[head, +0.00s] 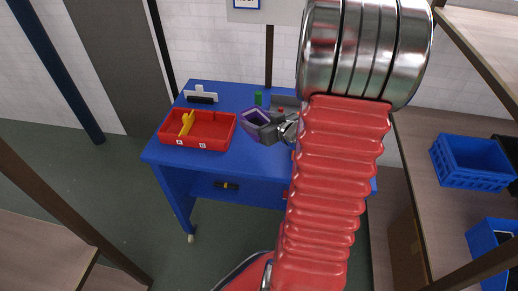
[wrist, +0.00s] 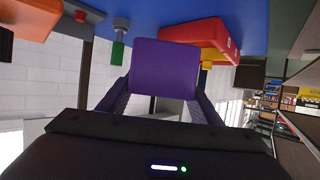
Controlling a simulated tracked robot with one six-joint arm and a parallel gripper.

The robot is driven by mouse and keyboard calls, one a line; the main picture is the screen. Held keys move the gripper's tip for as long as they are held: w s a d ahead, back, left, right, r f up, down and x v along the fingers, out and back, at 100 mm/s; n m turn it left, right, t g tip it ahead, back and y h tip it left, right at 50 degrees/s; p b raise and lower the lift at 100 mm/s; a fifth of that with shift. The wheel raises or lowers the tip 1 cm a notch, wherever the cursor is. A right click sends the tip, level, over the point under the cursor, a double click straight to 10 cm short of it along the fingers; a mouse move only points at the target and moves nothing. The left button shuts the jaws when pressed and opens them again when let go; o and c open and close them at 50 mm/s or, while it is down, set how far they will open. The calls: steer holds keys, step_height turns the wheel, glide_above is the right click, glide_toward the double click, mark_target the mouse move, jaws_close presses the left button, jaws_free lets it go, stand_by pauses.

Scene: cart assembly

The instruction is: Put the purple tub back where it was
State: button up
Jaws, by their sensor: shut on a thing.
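My gripper (head: 266,128) is shut on the purple tub (head: 254,117), which shows over the blue cart top (head: 232,92), just right of the red tray. In the wrist view the purple tub (wrist: 165,67) sits between the two fingers (wrist: 162,98), with one flat purple wall facing the camera. In the head view I see into its open top. I cannot tell whether its base touches the cart top. My arm hides part of the cart on the right.
The red tray (head: 213,128) has two compartments marked A and B, with a yellow piece (head: 187,123) at its divider. A green piece (head: 258,98) and a white and black item (head: 201,94) stand farther back. Blue crates (head: 470,160) sit on the right shelf.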

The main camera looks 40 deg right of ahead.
steer(key=shift+f, duration=2.95)
steer(key=shift+f, duration=2.05)
steer(key=shift+f, duration=0.1)
steer(key=o, duration=0.8)
steer(key=shift+c, duration=0.2)
